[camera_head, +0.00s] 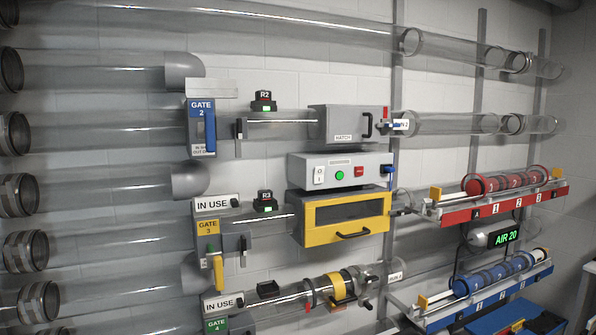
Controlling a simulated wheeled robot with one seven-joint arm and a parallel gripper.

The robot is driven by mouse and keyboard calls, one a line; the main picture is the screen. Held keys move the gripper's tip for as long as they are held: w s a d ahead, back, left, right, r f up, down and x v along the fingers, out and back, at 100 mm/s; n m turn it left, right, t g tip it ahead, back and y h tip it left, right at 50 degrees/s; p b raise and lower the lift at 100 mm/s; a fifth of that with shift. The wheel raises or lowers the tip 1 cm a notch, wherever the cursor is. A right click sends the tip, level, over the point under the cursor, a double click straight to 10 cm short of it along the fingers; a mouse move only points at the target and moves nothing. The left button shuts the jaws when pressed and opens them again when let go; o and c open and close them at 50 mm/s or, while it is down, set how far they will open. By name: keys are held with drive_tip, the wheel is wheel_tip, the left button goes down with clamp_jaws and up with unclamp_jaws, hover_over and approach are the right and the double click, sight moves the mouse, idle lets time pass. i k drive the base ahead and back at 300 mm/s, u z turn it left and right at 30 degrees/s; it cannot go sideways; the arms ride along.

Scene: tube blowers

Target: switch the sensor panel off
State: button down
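A light grey control box (348,160) is mounted on the wall at the picture's centre, between the hatch box and the yellow drawer. No label legibly says sensor, so I cannot confirm that this is the sensor panel. Its front carries a white switch plate (319,176) marked 0 and 1, a bright green round button or lamp (340,175), a small red part (359,171) and a blue part (388,169) at the right end. The switch's position is too small to tell. My gripper is not in view.
Clear tubes run across the wall. Above the box is the grey hatch box (342,124); below is a yellow-framed drawer (343,214) with a black handle. Red (497,203) and blue (482,298) carrier racks stick out at right. The space before the control box looks clear.

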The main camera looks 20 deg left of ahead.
sight(318, 170)
drive_tip(key=u, duration=0.7)
drive_tip(key=i, duration=0.9)
drive_tip(key=u, duration=1.1)
drive_tip(key=i, duration=0.3)
drive_tip(key=u, duration=0.35)
